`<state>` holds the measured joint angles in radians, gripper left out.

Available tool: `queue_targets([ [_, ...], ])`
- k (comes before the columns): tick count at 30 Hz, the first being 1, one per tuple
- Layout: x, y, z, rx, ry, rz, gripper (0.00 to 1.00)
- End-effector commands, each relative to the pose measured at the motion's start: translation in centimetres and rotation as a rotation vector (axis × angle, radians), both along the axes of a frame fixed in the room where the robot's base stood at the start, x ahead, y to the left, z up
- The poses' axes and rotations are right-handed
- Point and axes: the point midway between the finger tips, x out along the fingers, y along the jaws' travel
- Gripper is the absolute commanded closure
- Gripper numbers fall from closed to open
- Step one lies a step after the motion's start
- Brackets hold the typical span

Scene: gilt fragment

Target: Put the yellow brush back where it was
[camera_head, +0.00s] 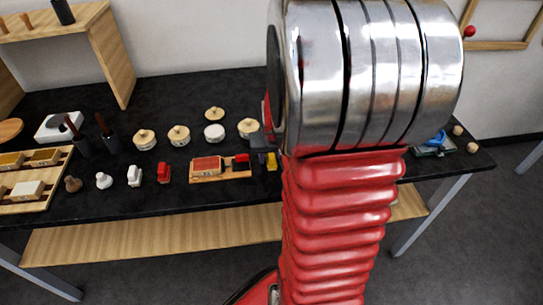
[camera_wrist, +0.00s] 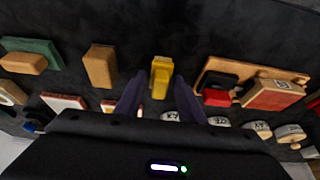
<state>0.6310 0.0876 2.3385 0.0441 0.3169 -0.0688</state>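The yellow brush (camera_wrist: 161,80) shows as a small yellow block on the black table in the wrist view. It lies between and just beyond my two dark purple fingers (camera_wrist: 160,84), with a gap on each side. My gripper is open and holds nothing that I can see. In the head view a bit of the yellow brush (camera_head: 271,163) shows beside my gripper (camera_head: 260,145); my arm hides much of that area. A wooden board (camera_head: 242,176) with a red-topped block (camera_head: 206,165) and a small red piece (camera_head: 242,158) lies just left of it.
Several round lidded pots (camera_head: 179,135) stand behind the board. Small red and white items (camera_head: 163,173) and stamps lie to the left, then a wooden tray (camera_head: 60,165). In the wrist view a tan block (camera_wrist: 100,66) and a green piece (camera_wrist: 35,48) lie left of the brush.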

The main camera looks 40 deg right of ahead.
Motion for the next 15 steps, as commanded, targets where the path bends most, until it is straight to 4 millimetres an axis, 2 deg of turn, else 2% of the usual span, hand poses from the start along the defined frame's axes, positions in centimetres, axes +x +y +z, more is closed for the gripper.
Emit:
queue_targets([
  [3, 0.0, -0.01, 0.03, 0.0, 0.0, 0.0, 0.57],
  [15, -0.09, 0.02, 0.59, -0.001, -0.002, 0.0, 0.57],
])
